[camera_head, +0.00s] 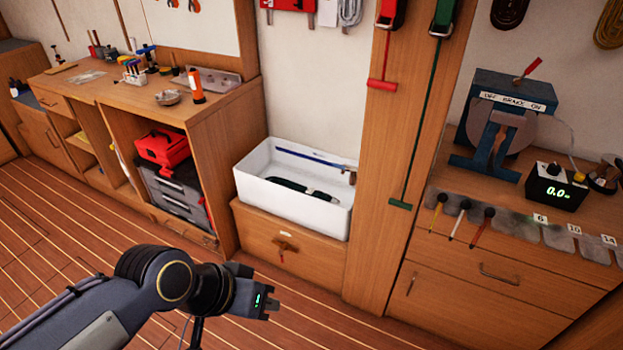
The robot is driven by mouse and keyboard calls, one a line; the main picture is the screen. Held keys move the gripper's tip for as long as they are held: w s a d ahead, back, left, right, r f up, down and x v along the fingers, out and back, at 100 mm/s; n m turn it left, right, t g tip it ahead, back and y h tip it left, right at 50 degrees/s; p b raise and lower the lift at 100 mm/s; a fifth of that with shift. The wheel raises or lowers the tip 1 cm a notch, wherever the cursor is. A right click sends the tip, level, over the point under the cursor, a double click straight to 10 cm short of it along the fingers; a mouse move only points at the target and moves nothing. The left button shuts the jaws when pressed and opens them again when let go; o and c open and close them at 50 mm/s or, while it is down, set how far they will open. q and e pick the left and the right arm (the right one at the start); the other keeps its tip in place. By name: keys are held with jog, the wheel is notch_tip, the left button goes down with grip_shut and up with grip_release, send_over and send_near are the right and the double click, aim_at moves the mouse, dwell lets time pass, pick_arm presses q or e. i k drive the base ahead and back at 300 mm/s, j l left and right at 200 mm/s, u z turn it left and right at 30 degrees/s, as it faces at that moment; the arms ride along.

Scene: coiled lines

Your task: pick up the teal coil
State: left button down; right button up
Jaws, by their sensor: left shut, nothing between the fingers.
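I cannot make out a teal coil anywhere in this view. Two coils hang at the top right edge: a dark brown one (509,12) and an olive-yellow one (609,24), both cut off by the frame. A pale grey coil (349,12) hangs on the wall at the top middle. My left gripper (271,305) is shut and empty, low in front of the drawer under the white bin, apart from everything. My right gripper is not in view.
A white bin (257,184) holding a blue-handled tool (310,157) stands on a wooden drawer unit (325,264). A workbench (105,92) is at left, a winch-like machine (497,120) and a display box (555,188) at right. The plank floor (60,240) is clear.

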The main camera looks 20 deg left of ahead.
aim_at(310, 192)
jog(key=i+j+z, duration=0.15)
jog(key=i+j, duration=0.2)
jog(key=i+j+z, duration=0.2)
jog(key=i+j, duration=0.2)
jog(key=i+j+z, duration=0.15)
jog(key=i+j, duration=0.15)
jog(key=j, duration=0.15)
jog(key=i+j+z, duration=0.15)
jog(key=i+j, duration=0.2)
jog(key=j, duration=0.15)
